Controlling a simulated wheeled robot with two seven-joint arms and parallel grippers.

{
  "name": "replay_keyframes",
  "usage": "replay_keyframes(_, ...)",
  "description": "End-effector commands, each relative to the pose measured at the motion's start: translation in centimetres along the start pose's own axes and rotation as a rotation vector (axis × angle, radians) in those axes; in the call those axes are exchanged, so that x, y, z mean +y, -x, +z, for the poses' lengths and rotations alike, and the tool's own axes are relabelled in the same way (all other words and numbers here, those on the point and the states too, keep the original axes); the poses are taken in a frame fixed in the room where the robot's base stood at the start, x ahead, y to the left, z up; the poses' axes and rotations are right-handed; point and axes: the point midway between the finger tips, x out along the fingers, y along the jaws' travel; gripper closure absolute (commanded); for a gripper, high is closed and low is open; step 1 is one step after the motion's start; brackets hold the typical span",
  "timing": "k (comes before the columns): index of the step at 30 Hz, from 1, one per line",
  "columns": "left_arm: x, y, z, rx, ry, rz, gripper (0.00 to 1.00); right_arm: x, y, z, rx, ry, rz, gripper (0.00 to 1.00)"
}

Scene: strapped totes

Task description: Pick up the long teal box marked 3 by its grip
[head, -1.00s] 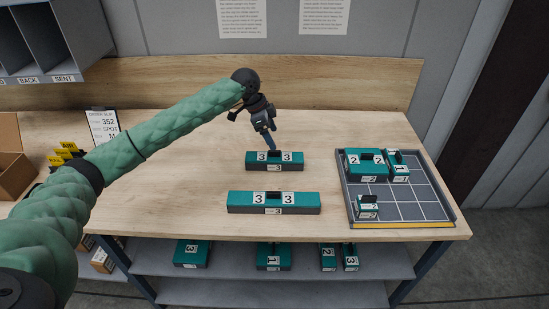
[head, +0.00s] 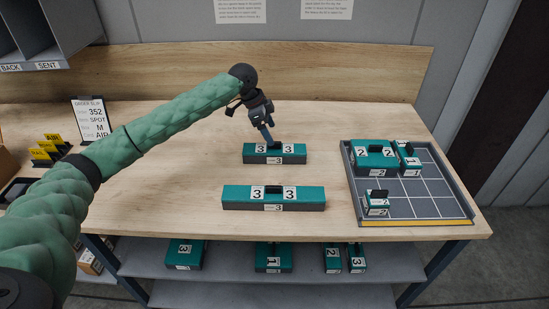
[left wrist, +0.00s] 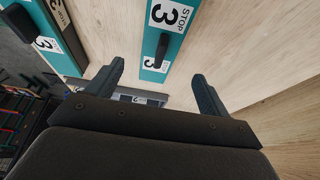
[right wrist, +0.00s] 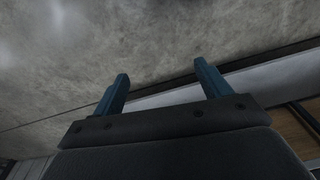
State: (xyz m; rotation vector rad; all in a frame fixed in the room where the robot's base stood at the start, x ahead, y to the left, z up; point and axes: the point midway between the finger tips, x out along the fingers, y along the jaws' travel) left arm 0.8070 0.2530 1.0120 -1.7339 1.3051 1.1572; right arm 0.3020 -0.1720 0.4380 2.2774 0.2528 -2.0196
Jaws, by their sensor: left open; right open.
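Two teal boxes marked 3 lie on the table: a longer near one (head: 240,195) and a shorter far one (head: 260,149), each with a black grip on top. My left gripper (head: 270,138) is just above the far box, its tips close to that grip. In the left wrist view the open fingers (left wrist: 160,80) stand on both sides of the far box (left wrist: 178,50), whose black grip (left wrist: 162,48) shows between them; touching cannot be told. The near box (left wrist: 62,50) lies left there. My right gripper (right wrist: 160,85) is open and empty, away from the table.
A grey tray (head: 415,205) at the right holds several teal boxes marked 2 and 1. More teal boxes stand on the shelf (head: 220,265) below. An order slip (head: 90,117) and yellow tags (head: 45,150) are at the left. The table between is clear.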

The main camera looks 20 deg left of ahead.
Motion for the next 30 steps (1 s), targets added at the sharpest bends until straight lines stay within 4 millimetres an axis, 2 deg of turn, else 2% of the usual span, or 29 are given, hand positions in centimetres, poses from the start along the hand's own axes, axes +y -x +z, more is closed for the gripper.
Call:
replay_keyframes(4, 0.0, -0.7, 0.0, 0.0, 0.001, 0.002, 0.2, 0.1, -0.2, 0.2, -0.002, 0.0, 0.001, 0.24)
replay_keyframes(14, 0.0, -3.0, 0.1, 0.0, 0.001, 0.0, 0.2, 0.6, -2.8, 1.4, 0.002, 0.001, 0.008, 0.24)
replay_keyframes(24, 0.2, -5.9, 0.4, -0.001, 0.0, 0.002, 0.2, 1.8, -7.0, 2.7, 0.022, 0.01, 0.024, 0.24)
replay_keyframes(30, 0.2, -7.5, 0.5, -0.001, 0.001, 0.001, 0.2, 2.2, -8.5, 3.4, 0.031, 0.014, 0.029, 0.24)
